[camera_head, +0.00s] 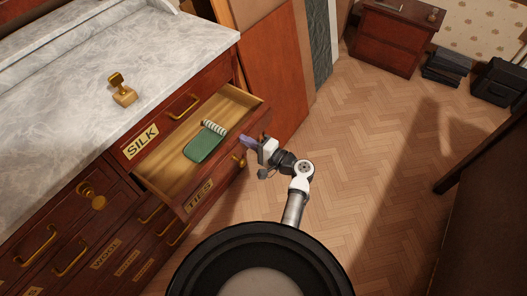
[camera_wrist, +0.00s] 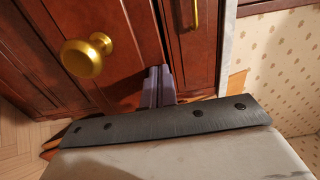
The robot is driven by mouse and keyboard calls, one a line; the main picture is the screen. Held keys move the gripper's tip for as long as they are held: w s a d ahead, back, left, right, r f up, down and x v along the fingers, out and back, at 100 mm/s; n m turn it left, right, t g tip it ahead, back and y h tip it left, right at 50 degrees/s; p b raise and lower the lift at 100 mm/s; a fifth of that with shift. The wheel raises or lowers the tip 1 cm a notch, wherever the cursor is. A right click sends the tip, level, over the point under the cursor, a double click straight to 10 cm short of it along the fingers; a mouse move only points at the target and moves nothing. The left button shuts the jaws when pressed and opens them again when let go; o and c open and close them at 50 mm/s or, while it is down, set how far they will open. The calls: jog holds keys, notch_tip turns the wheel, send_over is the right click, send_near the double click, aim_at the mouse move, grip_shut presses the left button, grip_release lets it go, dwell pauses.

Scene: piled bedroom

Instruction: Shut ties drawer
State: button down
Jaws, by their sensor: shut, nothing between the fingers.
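The ties drawer (camera_head: 225,165) is pulled out of the dresser, with a "TIES" label (camera_head: 198,196) and a brass knob (camera_head: 240,160) on its dark red front. Inside lie a green flat item (camera_head: 205,143) and a pale striped roll (camera_head: 214,127). My gripper (camera_head: 247,142) is shut and empty, at the outer side of the drawer front near the knob. In the wrist view the shut fingers (camera_wrist: 158,85) are at the red wood, right of a brass knob (camera_wrist: 86,56). I cannot tell whether they touch it.
A marble-topped dresser (camera_head: 60,100) with a brass stamp-like object (camera_head: 123,92) holds the drawer. A drawer labelled "SILK" (camera_head: 141,142) is above. A red nightstand (camera_head: 393,38), dark stacked boxes (camera_head: 447,66) and a black case (camera_head: 500,82) stand behind.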

jog(key=b+x, duration=0.5)
jog(key=x, duration=1)
jog(key=shift+w+a, duration=0.1)
jog(key=shift+a, duration=0.05)
